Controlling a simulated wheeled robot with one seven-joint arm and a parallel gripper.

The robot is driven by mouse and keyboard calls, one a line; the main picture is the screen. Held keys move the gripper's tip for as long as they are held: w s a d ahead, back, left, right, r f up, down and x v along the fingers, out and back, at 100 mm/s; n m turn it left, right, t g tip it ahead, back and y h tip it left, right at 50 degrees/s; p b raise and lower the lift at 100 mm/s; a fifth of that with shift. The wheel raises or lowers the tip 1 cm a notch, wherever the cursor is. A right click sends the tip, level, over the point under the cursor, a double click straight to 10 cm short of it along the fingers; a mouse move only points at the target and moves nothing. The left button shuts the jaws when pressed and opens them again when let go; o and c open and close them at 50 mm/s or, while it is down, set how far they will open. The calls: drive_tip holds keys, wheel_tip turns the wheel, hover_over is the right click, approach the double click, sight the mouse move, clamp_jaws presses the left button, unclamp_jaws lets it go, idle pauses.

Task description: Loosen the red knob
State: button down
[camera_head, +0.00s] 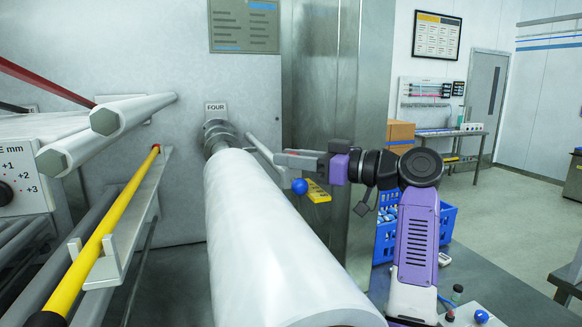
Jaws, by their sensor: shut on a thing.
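I cannot make out the red knob for sure in the head view. My gripper (283,159) is at the middle of the picture, just right of the big white roller (270,240). Its fingers point left and reach the grey rod (264,152) that slants out from the machine wall. They are shut, and what is between them is too small or hidden to name. A blue ball (299,186) and a yellow tag (318,192) show just below the fingers.
The roller's far end sits at the wall under a "FOUR" label (215,107). A yellow bar (90,250) and grey rollers fill the left. A blue crate (447,217) stands behind my arm. Small coloured controls (481,316) are at lower right. Open floor lies to the right.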

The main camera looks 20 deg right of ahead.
drive_tip(key=n+g+y+b, duration=0.1)
drive_tip(key=n+g+y, duration=0.2)
drive_tip(key=g, duration=0.2)
drive_tip(key=shift+n, duration=0.4)
drive_tip(key=shift+r+n+g+y, duration=0.1)
drive_tip(key=shift+n+g+y, duration=0.6)
drive_tip(key=shift+n+g, duration=0.7)
drive_tip(key=shift+g, duration=0.5)
drive_tip(key=c, duration=1.2)
unclamp_jaws()
drive_tip(key=shift+o, duration=0.2)
drive_tip(key=shift+d, duration=0.1)
drive_tip(key=b+v, duration=0.1)
drive_tip(key=v, duration=0.6)
drive_tip(key=shift+d+f, duration=0.2)
drive_tip(key=shift+d, duration=0.05)
